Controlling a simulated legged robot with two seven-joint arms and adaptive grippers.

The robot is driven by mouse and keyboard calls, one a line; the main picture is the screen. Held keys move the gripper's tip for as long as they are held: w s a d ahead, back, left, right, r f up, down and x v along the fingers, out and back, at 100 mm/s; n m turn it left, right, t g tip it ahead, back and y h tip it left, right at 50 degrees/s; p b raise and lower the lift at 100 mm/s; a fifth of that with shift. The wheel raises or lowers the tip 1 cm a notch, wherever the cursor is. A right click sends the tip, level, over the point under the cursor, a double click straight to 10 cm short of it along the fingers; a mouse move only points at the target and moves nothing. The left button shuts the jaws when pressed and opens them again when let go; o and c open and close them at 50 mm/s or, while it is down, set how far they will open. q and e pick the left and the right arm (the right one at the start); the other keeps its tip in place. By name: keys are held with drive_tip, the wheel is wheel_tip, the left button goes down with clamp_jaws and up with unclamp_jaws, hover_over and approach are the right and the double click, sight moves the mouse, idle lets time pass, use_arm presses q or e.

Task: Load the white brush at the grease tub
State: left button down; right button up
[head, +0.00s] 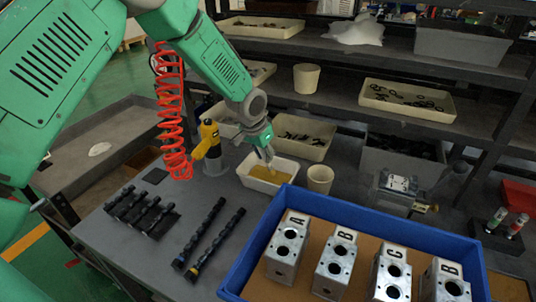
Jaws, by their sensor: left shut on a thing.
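The grease tub (247,181) is a white rectangular tray with yellow-brown grease in it, on the grey bench behind the blue crate. My left gripper (267,151) is over the tub, pointing down and shut. A thin pale piece, the white brush (270,166), shows below its fingers and reaches down to the grease. It is too small to tell whether its tip touches the grease. My right gripper is not in view.
A blue crate (364,229) with lettered metal valve blocks (287,248) stands in front. A cream cup (320,178) is right of the tub; a yellow-black drill (209,141) is left. Dark shafts (213,238) lie on the bench. Shelves with trays rise behind.

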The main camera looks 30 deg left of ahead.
use_arm(q)
drive_tip(key=shift+a, duration=0.1)
drive_tip(key=shift+f+p, duration=0.15)
drive_tip(key=shift+p, duration=0.15)
drive_tip(key=shift+a+f, duration=0.15)
drive_tip(key=shift+a, duration=0.4)
drive_tip(key=shift+a+f, duration=0.15)
drive_tip(key=shift+a, duration=0.4)
drive_tip(key=shift+d+r, duration=0.2)
drive_tip(key=shift+d, duration=0.7)
drive_tip(key=shift+a+f, duration=0.2)
drive_tip(key=shift+a, duration=0.55)
drive_tip(key=shift+d+r+p, duration=0.15)
drive_tip(key=shift+d+p, duration=0.15)
drive_tip(key=shift+d, duration=0.35)
drive_tip(key=shift+a+f, duration=0.2)
drive_tip(key=shift+a, duration=0.35)
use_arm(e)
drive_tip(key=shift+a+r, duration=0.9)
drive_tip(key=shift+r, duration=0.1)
